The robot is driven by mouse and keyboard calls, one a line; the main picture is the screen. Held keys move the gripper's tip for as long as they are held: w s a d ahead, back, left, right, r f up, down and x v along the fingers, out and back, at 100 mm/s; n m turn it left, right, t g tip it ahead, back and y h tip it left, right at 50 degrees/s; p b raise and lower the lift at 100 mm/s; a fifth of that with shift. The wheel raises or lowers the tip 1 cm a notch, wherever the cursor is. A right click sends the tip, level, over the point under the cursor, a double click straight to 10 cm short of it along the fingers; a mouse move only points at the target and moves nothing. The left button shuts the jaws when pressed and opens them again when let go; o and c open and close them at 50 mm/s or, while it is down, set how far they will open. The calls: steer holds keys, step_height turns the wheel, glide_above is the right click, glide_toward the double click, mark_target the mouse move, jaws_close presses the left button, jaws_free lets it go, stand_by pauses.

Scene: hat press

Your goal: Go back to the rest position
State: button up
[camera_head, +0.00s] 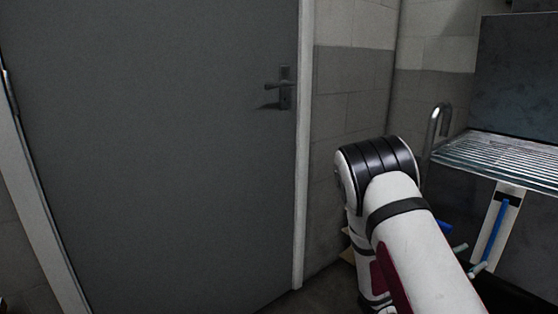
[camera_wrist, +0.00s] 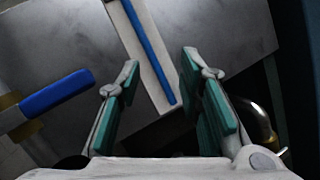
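My gripper (camera_wrist: 160,68) shows in the wrist view with its two teal-padded fingers apart and nothing between them. Beyond them is a pale plate with a long blue strip (camera_wrist: 150,50) on a grey metal panel (camera_wrist: 215,35). A blue handle (camera_wrist: 57,93) with a tan mount lies left of the fingers, apart from them. In the head view the fingertips (camera_head: 468,258) just show past my arm, left of the plate with the blue strip (camera_head: 496,232). A bit of blue (camera_head: 445,227) shows beside my arm. My arm hides the rest of the gripper.
A closed grey door (camera_head: 160,150) with a lever handle (camera_head: 284,87) fills the left. A metal slatted shelf (camera_head: 500,158) juts out above the blue strip. A bent metal pipe (camera_head: 436,125) stands by the block wall (camera_head: 350,100). Floor shows between door and arm.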

steer(key=s+a+r+m+g+y, duration=0.2)
steer(key=s+r+m+g+y, duration=0.3)
steer(key=s, duration=0.5)
steer(key=s+a+r+m+g+y, duration=0.1)
steer(key=s+r+m+g+y, duration=0.2)
steer(key=s+r+m+g, duration=0.6)
steer(key=s+a+f+m+t+y, duration=0.1)
steer(key=s+a+t+y, duration=0.45)
steer(key=s+a, duration=0.4)
steer(key=s+a+f+m+t+y, duration=0.1)
steer(key=s+a+t+y, duration=0.3)
steer(key=s+a+y, duration=0.55)
step_height(320, 180, up, 36)
steer(key=w+a+t+h+p, duration=0.2)
steer(key=t+p, duration=0.1)
steer(key=p, duration=3.1)
steer(key=shift+w+r+t+h, duration=0.15)
steer(key=shift+t+h, duration=0.15)
steer(key=shift+t, duration=0.05)
